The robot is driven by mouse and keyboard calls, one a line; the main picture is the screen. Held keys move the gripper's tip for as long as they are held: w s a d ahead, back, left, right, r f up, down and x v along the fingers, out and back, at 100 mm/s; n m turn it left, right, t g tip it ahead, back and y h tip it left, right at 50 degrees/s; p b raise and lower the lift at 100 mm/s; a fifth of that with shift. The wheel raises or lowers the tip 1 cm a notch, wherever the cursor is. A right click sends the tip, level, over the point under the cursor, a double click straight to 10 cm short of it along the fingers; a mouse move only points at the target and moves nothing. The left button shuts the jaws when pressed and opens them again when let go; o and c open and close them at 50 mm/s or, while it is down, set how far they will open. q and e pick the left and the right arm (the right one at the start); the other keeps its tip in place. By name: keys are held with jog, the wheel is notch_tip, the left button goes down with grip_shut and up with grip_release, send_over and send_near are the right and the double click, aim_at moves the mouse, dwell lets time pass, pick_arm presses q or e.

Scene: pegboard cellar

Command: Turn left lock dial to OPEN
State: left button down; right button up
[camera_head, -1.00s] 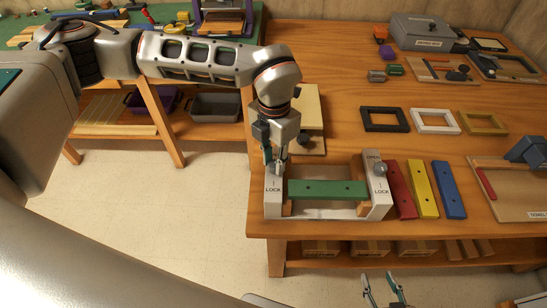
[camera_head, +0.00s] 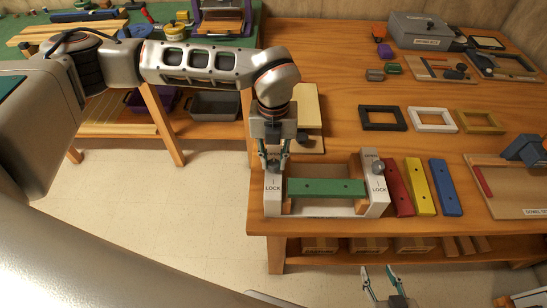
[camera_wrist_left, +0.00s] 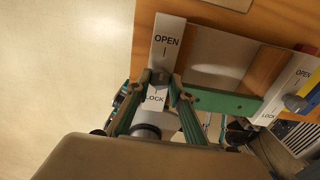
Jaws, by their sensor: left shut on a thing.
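The left lock dial (camera_wrist_left: 160,78) is a small grey knob on a white end post (camera_head: 273,199) marked OPEN and LOCK. In the left wrist view the knob sits between the fingertips, with OPEN above it and LOCK below. My left gripper (camera_head: 274,160) points down over this post and is shut on the dial; the fingers hide much of it in the head view, and I cannot tell its pointer direction. A similar right dial (camera_head: 378,167) sits on the other post. A green bar (camera_head: 326,188) lies between the posts. My right gripper (camera_head: 379,271) is open and empty, low in front of the bench.
Red (camera_head: 398,188), yellow (camera_head: 421,188) and blue (camera_head: 447,188) bars lie right of the fixture. Black (camera_head: 383,128), white (camera_head: 416,130) and tan frames lie behind. A pale board (camera_head: 308,110) is behind my left gripper. The bench's left edge is close to the left post.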

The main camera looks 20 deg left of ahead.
aim_at(274, 163)
pick_arm(q)
jog(key=shift+r, duration=0.1)
dwell(0.4)
jog(key=c, duration=1.8)
grip_release()
notch_tip(274, 163, up, 12)
jog(key=shift+f, duration=0.1)
